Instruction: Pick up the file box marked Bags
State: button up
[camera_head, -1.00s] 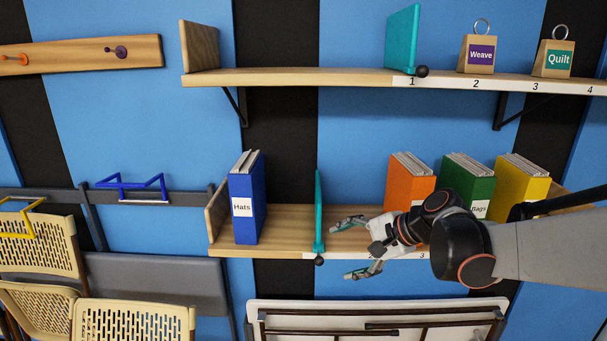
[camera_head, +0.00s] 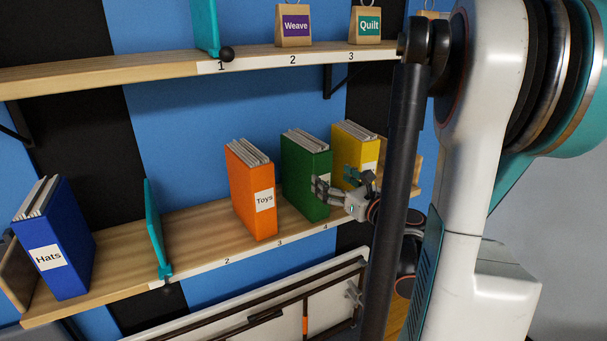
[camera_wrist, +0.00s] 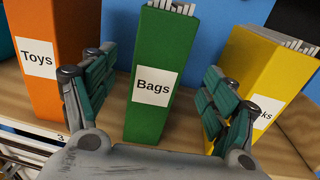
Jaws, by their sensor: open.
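The file box marked Bags (camera_head: 305,177) is green and stands upright on the lower shelf (camera_head: 205,225), between an orange and a yellow box. In the wrist view the Bags box (camera_wrist: 147,112) is in the middle, its white label facing me. My gripper (camera_head: 345,188) is in front of it. In the wrist view my gripper (camera_wrist: 150,105) is open, one finger to each side of the green box, with visible gaps between fingers and box. In the head view the gripper hides the Bags label.
The orange Toys box (camera_head: 252,190) stands left of it and the yellow box (camera_head: 354,152) right, both close to my fingers. A teal divider (camera_head: 155,228) and the blue Hats box (camera_head: 55,240) are farther left. An upper shelf (camera_head: 150,75) holds Weave (camera_head: 295,28) and Quilt (camera_head: 368,27) weights.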

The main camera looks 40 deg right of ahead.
aim_at(323, 173)
jog(key=w, duration=0.4)
jog(key=w+d, duration=0.1)
jog(key=w, duration=0.1)
jog(key=shift+w, duration=0.4)
jog(key=shift+w+d+r, duration=0.1)
jog(key=shift+w+d, duration=0.1)
jog(key=shift+w, duration=1.2)
jog(key=shift+w+d+r, duration=0.1)
jog(key=shift+w+d, duration=0.1)
jog(key=shift+w, duration=1.15)
jog(key=shift+s, duration=0.1)
jog(key=c, duration=1.8)
